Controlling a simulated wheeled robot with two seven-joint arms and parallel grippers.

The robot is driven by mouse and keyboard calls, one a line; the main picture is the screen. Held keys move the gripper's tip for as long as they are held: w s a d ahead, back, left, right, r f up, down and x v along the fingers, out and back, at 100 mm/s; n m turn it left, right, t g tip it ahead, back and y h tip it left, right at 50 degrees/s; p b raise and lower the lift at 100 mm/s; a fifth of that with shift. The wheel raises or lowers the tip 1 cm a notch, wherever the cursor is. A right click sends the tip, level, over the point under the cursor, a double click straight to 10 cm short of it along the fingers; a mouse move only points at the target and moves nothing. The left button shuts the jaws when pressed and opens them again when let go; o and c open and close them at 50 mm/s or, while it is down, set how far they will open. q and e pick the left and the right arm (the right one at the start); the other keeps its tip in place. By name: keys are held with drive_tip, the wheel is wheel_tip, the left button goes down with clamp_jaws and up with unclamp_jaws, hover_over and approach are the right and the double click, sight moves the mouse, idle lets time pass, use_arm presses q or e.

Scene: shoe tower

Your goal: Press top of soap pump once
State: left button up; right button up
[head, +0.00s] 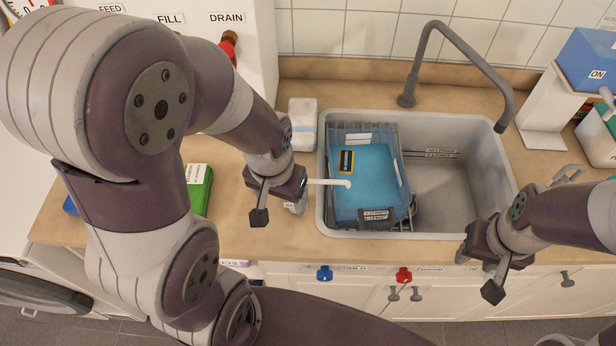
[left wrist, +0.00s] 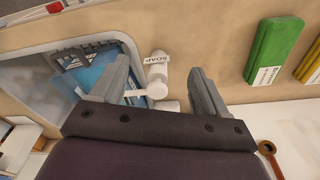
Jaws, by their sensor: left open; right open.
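The soap pump is a white bottle with a long thin spout. In the head view its spout (head: 330,182) points right over the sink's left edge, and most of the bottle is hidden by my left gripper (head: 276,204). In the left wrist view the soap pump (left wrist: 157,70), labelled SOAP, shows between the fingers of my left gripper (left wrist: 160,76). The left fingers are open, one on each side of the pump head, with gaps visible. I cannot tell whether the gripper touches the pump top. My right gripper (head: 478,272) is open and empty at the counter's front edge.
The grey sink (head: 468,208) holds a blue basin (head: 376,205) in a rack. A tall faucet (head: 425,50) arches behind it.

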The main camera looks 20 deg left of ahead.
use_arm(q)
clamp_jaws()
idle(1.5)
